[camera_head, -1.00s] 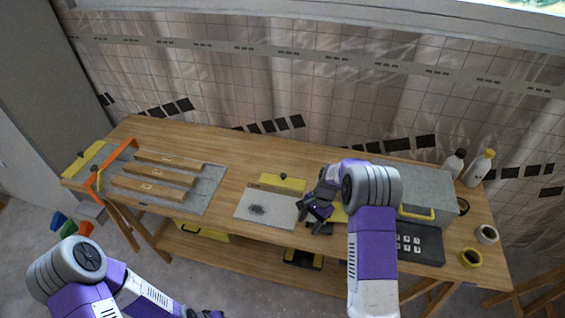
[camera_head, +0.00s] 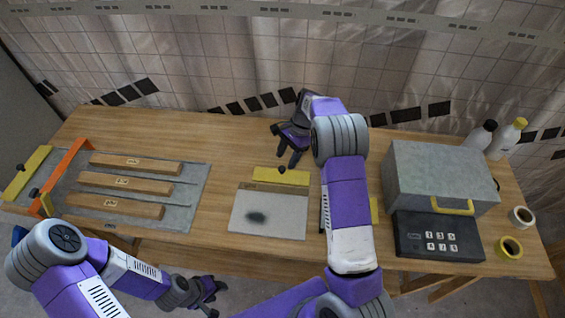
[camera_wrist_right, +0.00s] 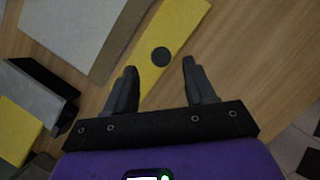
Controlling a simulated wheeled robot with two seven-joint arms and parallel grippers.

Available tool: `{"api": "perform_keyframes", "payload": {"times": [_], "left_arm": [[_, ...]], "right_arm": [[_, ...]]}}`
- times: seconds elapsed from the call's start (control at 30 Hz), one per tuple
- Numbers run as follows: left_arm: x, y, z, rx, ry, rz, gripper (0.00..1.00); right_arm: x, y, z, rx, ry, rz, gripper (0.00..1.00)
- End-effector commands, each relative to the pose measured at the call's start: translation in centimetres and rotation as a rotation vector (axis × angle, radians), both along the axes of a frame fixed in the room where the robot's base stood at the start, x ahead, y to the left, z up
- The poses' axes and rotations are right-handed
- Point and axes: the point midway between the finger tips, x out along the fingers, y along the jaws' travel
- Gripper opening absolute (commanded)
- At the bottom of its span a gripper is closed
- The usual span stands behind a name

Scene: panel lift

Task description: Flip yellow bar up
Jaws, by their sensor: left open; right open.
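A yellow bar (camera_head: 290,177) with a dark round knob lies along the back edge of a pale panel (camera_head: 285,215) on the bench. My right gripper (camera_head: 288,160) is open and empty, just behind the bar with its fingers pointing toward it. In the right wrist view, the open fingers (camera_wrist_right: 160,85) are on either side of the line of the yellow bar (camera_wrist_right: 185,25), with its dark knob (camera_wrist_right: 160,57) ahead of them. I cannot tell the height between fingers and bar. My left gripper (camera_head: 214,297) is open and empty, low in front of the bench.
A grey metal box (camera_head: 435,170) with a yellow handle and a keypad (camera_head: 425,238) stand right. Tape rolls (camera_head: 509,247) and bottles (camera_head: 507,138) are beyond. At left, wooden bars (camera_head: 125,183) lie on a grey plate with an orange frame.

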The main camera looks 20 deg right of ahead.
Motion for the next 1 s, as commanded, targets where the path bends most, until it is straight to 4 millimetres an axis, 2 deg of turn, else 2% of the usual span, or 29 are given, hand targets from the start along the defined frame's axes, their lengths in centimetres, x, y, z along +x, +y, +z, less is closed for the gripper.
{"api": "perform_keyframes", "payload": {"times": [0.03, 0.2, 0.57, 0.67, 0.93, 1.0], "left_arm": [[0.0, 0.0, -0.3, 0.000, -0.001, 0.000, 0.43], [0.1, 0.0, -0.7, 0.000, -0.001, 0.000, 0.43], [0.1, 0.0, -0.7, 0.000, -0.001, 0.000, 0.43], [0.1, 0.0, -0.7, 0.000, -0.001, 0.000, 0.43], [0.1, 0.0, -0.7, 0.000, -0.001, 0.000, 0.43], [0.1, 0.0, -0.7, 0.000, -0.001, 0.000, 0.43]], "right_arm": [[-0.1, 0.3, -1.0, 0.000, 0.003, 0.001, 0.55], [-0.3, 1.1, -2.8, 0.000, 0.001, -0.001, 0.55], [-0.3, 1.3, -3.4, -0.001, 0.000, 0.000, 0.55], [-0.3, 1.3, -3.4, -0.001, 0.000, 0.000, 0.43], [-0.3, 1.3, -3.4, -0.001, 0.000, 0.000, 0.01], [-0.3, 1.3, -3.4, -0.001, 0.000, 0.000, 0.00]]}}
